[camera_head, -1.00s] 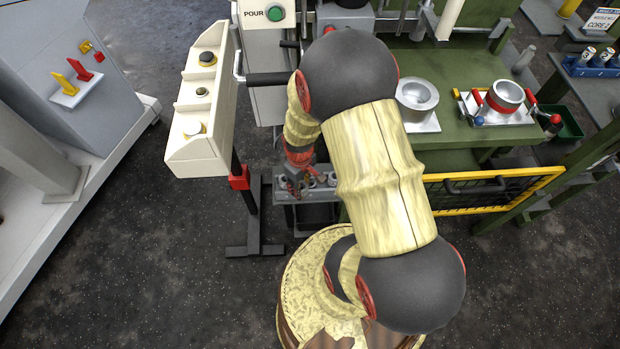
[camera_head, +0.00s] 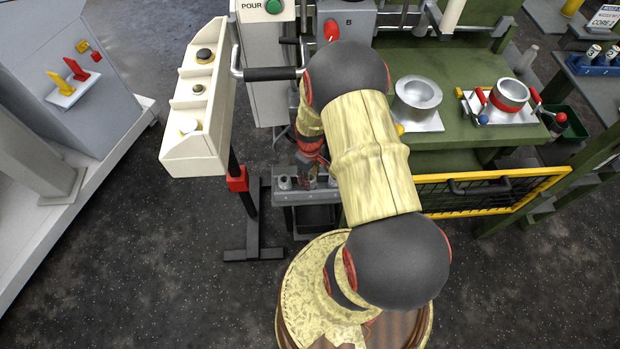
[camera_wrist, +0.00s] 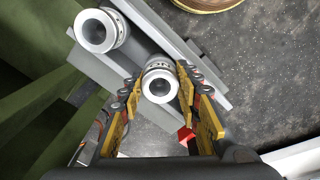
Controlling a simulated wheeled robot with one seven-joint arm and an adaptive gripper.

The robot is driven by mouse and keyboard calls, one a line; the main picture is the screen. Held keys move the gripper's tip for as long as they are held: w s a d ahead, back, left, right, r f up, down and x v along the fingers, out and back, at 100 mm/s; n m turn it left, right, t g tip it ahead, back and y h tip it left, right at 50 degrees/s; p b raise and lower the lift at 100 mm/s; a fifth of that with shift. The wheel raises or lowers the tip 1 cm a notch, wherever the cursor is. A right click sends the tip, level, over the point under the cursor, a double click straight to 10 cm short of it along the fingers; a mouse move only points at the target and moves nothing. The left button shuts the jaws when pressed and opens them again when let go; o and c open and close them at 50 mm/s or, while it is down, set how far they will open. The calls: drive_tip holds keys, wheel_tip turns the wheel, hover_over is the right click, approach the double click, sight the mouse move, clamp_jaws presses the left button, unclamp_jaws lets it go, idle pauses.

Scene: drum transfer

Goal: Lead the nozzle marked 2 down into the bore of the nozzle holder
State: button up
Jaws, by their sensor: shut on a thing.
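My gripper (camera_wrist: 158,95) is shut on a pale metal nozzle (camera_wrist: 160,84), whose round open end faces the wrist camera between the yellow-padded fingers. The mark on it is too small to read. A second, similar nozzle (camera_wrist: 100,32) stands on a grey rail (camera_wrist: 215,88), up and left of the held one. In the head view, my gripper (camera_head: 311,174) is low over a small grey stand (camera_head: 292,198), with small metal pieces at either side. I cannot tell how deep the held nozzle sits, or make out the holder's bore, which the nozzle and fingers may hide.
A white button panel (camera_head: 200,100) on a post stands left of the arm. A green bench (camera_head: 455,145) with a metal cup (camera_head: 417,92) and a red-banded pot (camera_head: 508,95) lies right. A yellow-framed guard (camera_head: 500,190) fronts it. Open floor lies at front left.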

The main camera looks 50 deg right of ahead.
drive_tip(key=shift+f, duration=0.1)
drive_tip(key=o, duration=1.1)
drive_tip(key=shift+o, duration=0.4)
wheel_tip(320, 180, up, 8)
drive_tip(key=shift+a+f+p, duration=0.1)
drive_tip(key=shift+a+p, duration=0.05)
drive_tip(key=shift+p, duration=1.1)
